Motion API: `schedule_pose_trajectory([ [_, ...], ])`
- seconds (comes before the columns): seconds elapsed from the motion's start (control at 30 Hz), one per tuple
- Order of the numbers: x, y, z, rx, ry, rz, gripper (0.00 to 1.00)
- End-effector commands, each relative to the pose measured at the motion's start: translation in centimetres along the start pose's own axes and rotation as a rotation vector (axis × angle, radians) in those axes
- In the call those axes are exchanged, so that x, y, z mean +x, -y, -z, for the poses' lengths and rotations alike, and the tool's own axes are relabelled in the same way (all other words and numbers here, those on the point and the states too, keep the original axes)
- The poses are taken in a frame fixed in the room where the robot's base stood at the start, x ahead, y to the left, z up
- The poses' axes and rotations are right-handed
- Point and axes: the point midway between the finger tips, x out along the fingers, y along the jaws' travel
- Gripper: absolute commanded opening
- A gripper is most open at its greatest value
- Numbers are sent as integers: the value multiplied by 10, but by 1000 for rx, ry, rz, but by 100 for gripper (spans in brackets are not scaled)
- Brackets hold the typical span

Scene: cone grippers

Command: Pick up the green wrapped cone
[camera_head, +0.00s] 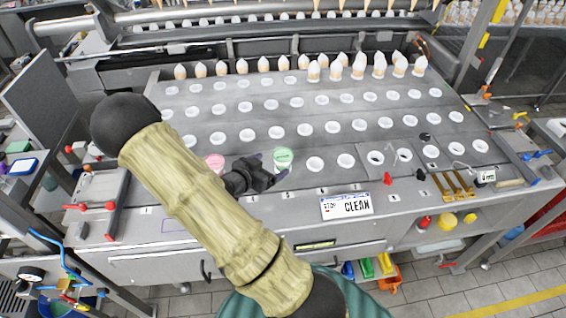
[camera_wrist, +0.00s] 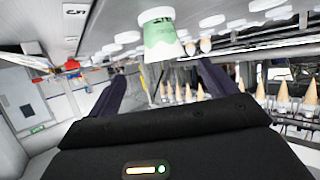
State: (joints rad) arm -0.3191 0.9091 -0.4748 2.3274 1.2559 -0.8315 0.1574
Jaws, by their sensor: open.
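The green wrapped cone (camera_head: 283,157) stands in the front row of the grey machine top, with its green upper part and paler lower part showing. In the wrist view the green cone (camera_wrist: 160,38) shows pale green with a white lid-like end, ahead of the jaws. My gripper (camera_head: 271,169) is low at the front of the machine, just in front of the cone. Its dark fingers (camera_wrist: 163,82) are apart, with the cone beyond the tips and roughly in line with the gap. I cannot tell whether either finger touches it.
A pink cone (camera_head: 214,162) stands to the left, partly behind my gripper. Rows of white round holders cover the deck. Several wafer cones with white tops stand along the back. A "CLEAN" sign (camera_head: 347,206) lies at the front edge, and red knobs (camera_head: 389,178) are to the right.

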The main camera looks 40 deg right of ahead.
Motion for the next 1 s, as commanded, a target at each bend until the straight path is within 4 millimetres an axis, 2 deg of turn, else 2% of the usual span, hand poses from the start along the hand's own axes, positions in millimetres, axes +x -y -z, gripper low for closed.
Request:
schedule_pose_trajectory([
  [0.1,21,-1,2,0,-1,-5,84],
  [0.2,32,-1,1,-1,0,-3,84],
  [0.67,40,1,1,1,0,-1,84],
  [1.0,81,5,0,0,0,-3,84],
])
